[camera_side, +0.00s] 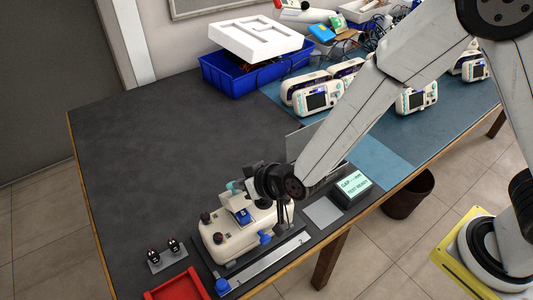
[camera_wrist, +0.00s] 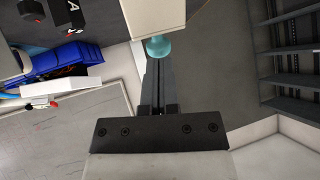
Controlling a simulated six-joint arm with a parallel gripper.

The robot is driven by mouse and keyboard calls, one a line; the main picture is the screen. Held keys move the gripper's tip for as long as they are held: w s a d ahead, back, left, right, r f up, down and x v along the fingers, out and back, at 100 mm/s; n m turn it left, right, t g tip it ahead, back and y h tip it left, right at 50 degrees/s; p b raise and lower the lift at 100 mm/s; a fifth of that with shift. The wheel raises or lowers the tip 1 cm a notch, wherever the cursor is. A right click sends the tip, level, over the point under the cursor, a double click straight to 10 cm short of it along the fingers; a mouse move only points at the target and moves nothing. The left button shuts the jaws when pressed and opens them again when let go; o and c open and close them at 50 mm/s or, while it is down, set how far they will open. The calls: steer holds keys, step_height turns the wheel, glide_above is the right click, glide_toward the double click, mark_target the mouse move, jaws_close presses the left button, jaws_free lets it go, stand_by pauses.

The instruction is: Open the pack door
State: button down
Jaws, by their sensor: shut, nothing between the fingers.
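A cream monitor (camera_side: 235,245) lies in a fixture near the table's front edge in the side view, with dark knobs and a blue part (camera_side: 243,216) on its upper face. I cannot make out the pack door for certain. My gripper (camera_wrist: 159,64) is shut and empty. In the wrist view its fingertips are at a teal round knob (camera_wrist: 159,47) on a cream body (camera_wrist: 155,14); whether they touch cannot be told. In the side view my wrist is just above the monitor's far right end and hides part of it.
Blue clamps (camera_side: 222,287) and a metal rail (camera_side: 275,260) border the fixture. A red tray (camera_side: 176,288) and a small plate with dark pieces (camera_side: 168,256) are to the left. A test display (camera_side: 353,184) stands right. More monitors (camera_side: 318,97) and a blue bin (camera_side: 235,76) are behind.

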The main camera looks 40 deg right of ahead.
steer(key=shift+w+a+f, duration=0.1)
steer(key=shift+w+f, duration=0.15)
steer(key=shift+w, duration=0.05)
steer(key=shift+w+r, duration=0.1)
steer(key=shift+w, duration=0.15)
stand_by(0.4)
